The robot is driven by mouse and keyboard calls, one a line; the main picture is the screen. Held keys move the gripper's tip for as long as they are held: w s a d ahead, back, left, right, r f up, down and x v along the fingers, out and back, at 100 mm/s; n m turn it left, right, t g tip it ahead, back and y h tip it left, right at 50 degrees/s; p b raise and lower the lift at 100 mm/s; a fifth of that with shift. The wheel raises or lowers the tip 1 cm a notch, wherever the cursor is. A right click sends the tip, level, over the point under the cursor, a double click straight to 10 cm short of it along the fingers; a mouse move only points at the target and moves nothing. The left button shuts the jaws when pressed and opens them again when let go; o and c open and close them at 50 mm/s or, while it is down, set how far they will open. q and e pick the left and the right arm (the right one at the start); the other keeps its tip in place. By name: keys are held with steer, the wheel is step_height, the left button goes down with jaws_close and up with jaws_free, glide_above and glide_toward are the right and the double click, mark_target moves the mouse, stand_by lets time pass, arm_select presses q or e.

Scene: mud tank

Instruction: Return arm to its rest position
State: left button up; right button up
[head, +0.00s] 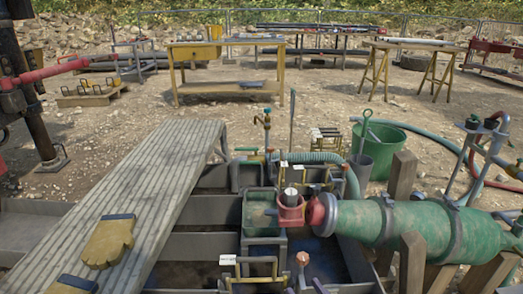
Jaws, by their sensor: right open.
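Only a small grey part at the bottom right corner looks like my right gripper (511,289). It is cut off by the picture edge, and I see nothing held in it. It is right of the metal mud tank (190,247) and below the green cylinder (395,222). My left gripper and left arm do not show.
A ribbed walkway (150,190) crosses the tank's left side, with a yellow glove (108,241) on it. A red-flanged pipe fitting (291,212), valves and yellow handles crowd the middle. A green bucket (379,147) stands behind. Open ground lies beyond, before the yellow table (235,87).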

steer(key=s+a+f+n+g, duration=0.15)
steer(key=s+a+g, duration=0.25)
steer(key=s+g, duration=0.45)
steer(key=s+d+m+g+h, duration=0.35)
steer(key=s+d+h, duration=0.25)
steer(key=s+d, duration=0.9)
steer(key=w+a+f+t+y, duration=0.3)
steer(key=a+t+y, duration=0.15)
steer(key=a, duration=0.55)
arm_select(q)
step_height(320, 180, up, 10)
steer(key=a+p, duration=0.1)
steer(key=p, duration=1.6)
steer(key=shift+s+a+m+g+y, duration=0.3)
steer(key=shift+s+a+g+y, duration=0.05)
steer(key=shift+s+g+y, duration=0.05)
arm_select(e)
step_height(320, 180, up, 10)
steer(key=d+h, duration=0.1)
steer(key=d, duration=0.1)
steer(key=shift+r+n+h, duration=0.15)
steer(key=shift+n+h, duration=0.15)
steer(key=shift+h, duration=0.05)
